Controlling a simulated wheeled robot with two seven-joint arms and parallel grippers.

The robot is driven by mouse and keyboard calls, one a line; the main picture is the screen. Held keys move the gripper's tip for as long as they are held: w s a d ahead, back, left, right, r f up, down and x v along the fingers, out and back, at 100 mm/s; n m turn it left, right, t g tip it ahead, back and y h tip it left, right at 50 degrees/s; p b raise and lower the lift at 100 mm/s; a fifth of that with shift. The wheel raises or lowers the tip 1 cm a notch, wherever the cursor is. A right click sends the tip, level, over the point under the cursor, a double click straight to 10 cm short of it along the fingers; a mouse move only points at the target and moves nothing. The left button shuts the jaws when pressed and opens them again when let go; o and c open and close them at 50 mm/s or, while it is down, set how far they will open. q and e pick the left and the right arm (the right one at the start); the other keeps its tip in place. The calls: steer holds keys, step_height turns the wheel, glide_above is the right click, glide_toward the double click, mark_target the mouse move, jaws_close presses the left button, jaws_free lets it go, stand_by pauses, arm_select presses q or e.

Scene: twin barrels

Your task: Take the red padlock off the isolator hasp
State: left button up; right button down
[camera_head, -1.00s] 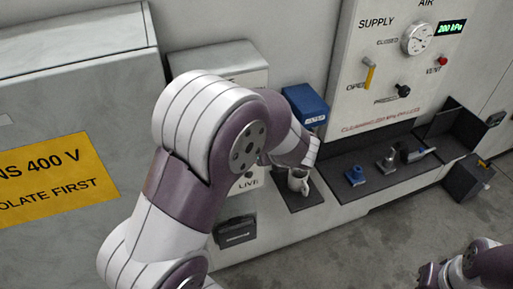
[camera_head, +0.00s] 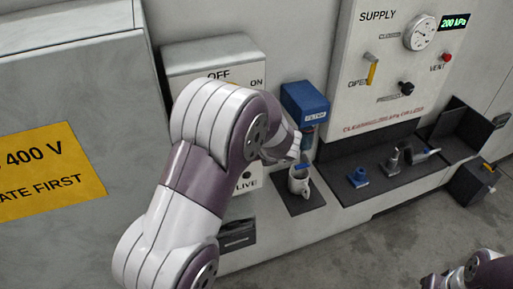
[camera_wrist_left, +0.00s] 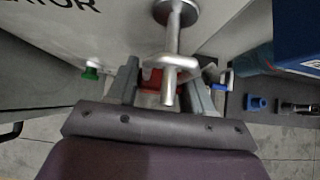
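The red padlock (camera_wrist_left: 152,80) shows in the left wrist view, partly hidden behind a metal rod with a round collar (camera_wrist_left: 178,60). My left gripper (camera_wrist_left: 165,84) has its fingers apart, one on each side of the padlock. I see no clear contact between fingers and padlock, and the hasp cannot be made out. In the head view the isolator box (camera_head: 212,58), marked OFF and ON, stands behind my left arm, which hides the padlock and the left fingertips. My right gripper (camera_head: 436,282) shows only in part at the bottom right, and its fingers are unclear.
A blue fitting (camera_head: 358,177) and metal parts lie further right. The air panel (camera_head: 385,90) stands above. Floor at the front right is clear.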

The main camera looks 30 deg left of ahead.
arm_select(q)
steer(key=shift+c, duration=1.3)
steer(key=shift+s+a+r, duration=0.1)
steer(key=shift+s, duration=0.05)
steer(key=shift+r, duration=0.15)
steer(key=s+d+r, duration=0.1)
steer(key=s+d, duration=0.6)
steer(key=d, duration=0.1)
steer(key=shift+d, duration=0.15)
